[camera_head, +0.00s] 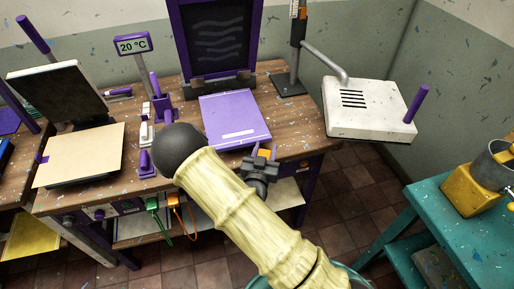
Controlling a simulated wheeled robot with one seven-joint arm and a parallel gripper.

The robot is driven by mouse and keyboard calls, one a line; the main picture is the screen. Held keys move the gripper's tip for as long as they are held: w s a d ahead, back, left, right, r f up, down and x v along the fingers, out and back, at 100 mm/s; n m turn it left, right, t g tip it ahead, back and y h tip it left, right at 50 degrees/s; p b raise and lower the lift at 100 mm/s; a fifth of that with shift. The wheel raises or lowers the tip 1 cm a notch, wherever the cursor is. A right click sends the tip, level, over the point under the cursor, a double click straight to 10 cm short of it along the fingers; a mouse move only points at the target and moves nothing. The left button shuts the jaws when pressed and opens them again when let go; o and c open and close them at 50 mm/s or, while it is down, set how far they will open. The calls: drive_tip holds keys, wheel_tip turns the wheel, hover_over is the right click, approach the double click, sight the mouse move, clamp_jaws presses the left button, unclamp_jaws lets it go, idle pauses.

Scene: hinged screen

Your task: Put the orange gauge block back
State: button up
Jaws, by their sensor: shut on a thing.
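The orange gauge block (264,153) shows as a small orange piece at my gripper, above the front edge of the wooden bench (300,144). My gripper (262,160) is shut on it, and its dark fingers hide part of the block. My pale, ribbed arm comes up from the lower right and covers the bench front to the left of the gripper. The hinged screen (217,38), dark with a purple frame, stands upright at the back. A flat purple panel (235,118) lies in front of it, just behind my gripper.
A white vented box (370,108) on a bent arm juts out at right. A stand with an orange slider (298,28) rises at the back. A cream board (80,155) and a 20 °C display (132,44) are at left. A teal table (450,225) stands right.

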drive_tip(key=s+d+f+n+y, duration=0.1)
drive_tip(key=d+f+n+y, duration=0.2)
drive_tip(key=d+f, duration=0.6)
drive_tip(key=shift+s+d+f+t+y, duration=0.3)
drive_tip(key=shift+s+d+f+y, duration=0.05)
drive_tip(key=shift+f+y, duration=0.65)
